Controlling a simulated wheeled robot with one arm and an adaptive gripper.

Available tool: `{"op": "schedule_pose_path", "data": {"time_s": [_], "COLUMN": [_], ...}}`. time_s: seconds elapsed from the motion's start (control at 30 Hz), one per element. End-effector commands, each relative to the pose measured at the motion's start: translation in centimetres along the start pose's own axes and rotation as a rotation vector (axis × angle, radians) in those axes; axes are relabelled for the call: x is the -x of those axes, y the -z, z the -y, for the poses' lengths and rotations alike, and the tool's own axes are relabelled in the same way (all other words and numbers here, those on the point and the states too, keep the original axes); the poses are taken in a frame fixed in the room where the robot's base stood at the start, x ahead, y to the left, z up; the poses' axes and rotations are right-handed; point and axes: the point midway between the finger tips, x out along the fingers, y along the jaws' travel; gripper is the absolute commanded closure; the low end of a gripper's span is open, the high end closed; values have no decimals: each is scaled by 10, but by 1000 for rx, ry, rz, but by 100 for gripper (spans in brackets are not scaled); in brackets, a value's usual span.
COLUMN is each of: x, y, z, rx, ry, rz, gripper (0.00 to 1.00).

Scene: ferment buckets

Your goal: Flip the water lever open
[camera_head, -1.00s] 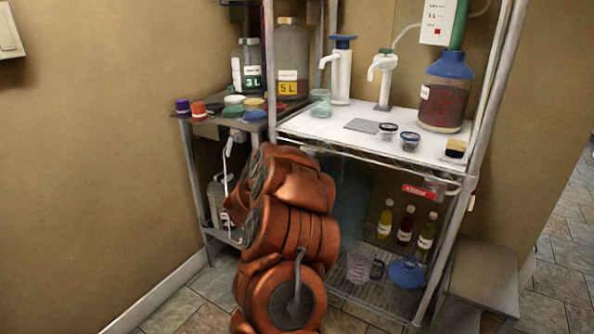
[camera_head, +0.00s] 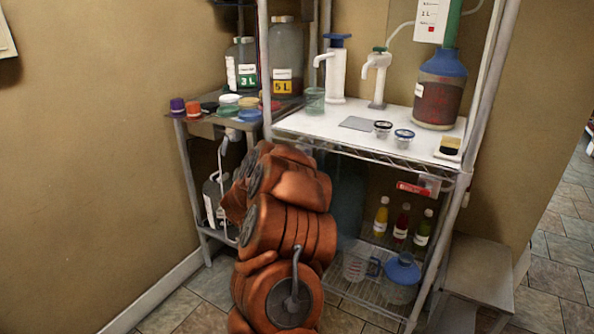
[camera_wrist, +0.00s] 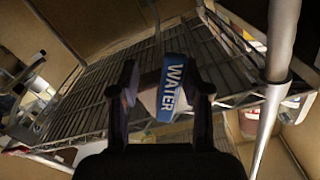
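A blue lever lettered "WATER" (camera_wrist: 172,88) shows in the wrist view, close to my gripper and between its two dark fingers. My gripper (camera_wrist: 165,84) is open, with a finger on each side of the lever. I cannot tell whether either finger touches it. In the head view my copper arm hides my gripper. Two white taps stand on the right rack there, one with a blue top (camera_head: 337,37) and one with a green top (camera_head: 380,49). I cannot tell from the head view which part is the lettered lever.
The white rack top (camera_head: 310,128) holds two small jars (camera_head: 383,129) and a blue-topped carboy (camera_head: 440,90). Bottles (camera_head: 381,217) and a measuring jug (camera_head: 356,266) stand below. A side shelf at left carries coloured lids (camera_head: 193,108). A step stool (camera_head: 478,270) stands at right.

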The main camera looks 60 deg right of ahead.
Motion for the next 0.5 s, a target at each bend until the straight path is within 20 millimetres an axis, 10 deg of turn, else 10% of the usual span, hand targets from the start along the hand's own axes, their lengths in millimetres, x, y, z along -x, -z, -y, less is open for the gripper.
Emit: {"op": "schedule_pose_path", "data": {"time_s": [0.5], "x": [22], "y": [-1], "z": [2], "rx": [2], "ry": [7], "rz": [5], "gripper": [54]}}
